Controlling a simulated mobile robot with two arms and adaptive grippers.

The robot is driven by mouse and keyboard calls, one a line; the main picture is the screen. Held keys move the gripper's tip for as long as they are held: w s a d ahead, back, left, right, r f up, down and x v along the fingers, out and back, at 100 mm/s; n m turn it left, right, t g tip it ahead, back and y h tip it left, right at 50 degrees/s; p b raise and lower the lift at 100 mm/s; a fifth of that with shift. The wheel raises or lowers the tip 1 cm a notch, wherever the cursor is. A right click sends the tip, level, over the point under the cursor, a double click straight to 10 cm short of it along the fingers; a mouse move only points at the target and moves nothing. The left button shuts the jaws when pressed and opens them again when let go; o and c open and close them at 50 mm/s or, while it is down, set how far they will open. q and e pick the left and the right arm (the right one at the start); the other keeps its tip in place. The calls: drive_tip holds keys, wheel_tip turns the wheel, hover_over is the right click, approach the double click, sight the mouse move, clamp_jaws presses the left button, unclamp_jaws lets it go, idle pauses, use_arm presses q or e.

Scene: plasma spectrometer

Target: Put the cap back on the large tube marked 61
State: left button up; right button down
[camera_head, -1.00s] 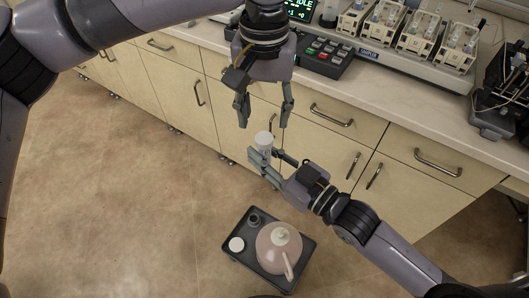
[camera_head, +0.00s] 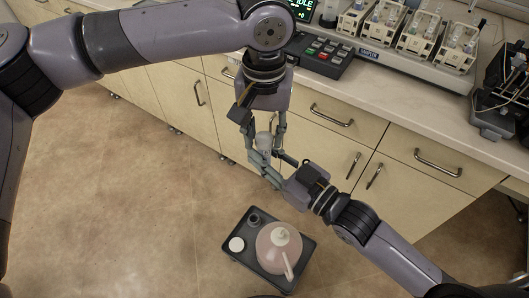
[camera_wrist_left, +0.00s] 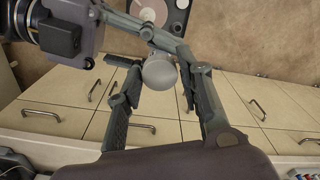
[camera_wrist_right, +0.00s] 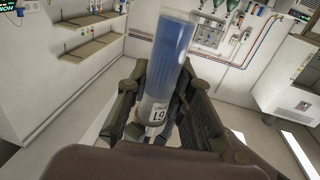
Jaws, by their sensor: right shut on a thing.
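The large tube (camera_wrist_right: 166,65) stands close to upright in my right gripper (camera_wrist_right: 162,118). It has blue inside and a label marked 61, upside down in the right wrist view. My right gripper, shut on its lower part, also shows in the head view (camera_head: 262,168). The tube's pale round top (camera_wrist_left: 158,74) lies between the fingers of my left gripper (camera_wrist_left: 160,80), which are apart on either side of it. I cannot tell if that top is a cap. My left gripper (camera_head: 263,142) comes down from above in the head view.
A dark tray (camera_head: 236,258) below holds a pinkish bottle (camera_head: 272,255), a flat white disc (camera_head: 237,244) and a small dark round part (camera_head: 255,217). The counter (camera_head: 390,95) with instruments and its drawers (camera_head: 333,118) stand behind the grippers. The floor to the left is clear.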

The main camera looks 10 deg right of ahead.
use_arm(q)
clamp_jaws()
drive_tip(key=m, duration=1.3)
drive_tip(key=shift+m, duration=0.3)
drive_tip(key=m, duration=0.5)
drive_tip(key=shift+m, duration=0.3)
drive_tip(key=shift+o, duration=1.9)
unclamp_jaws()
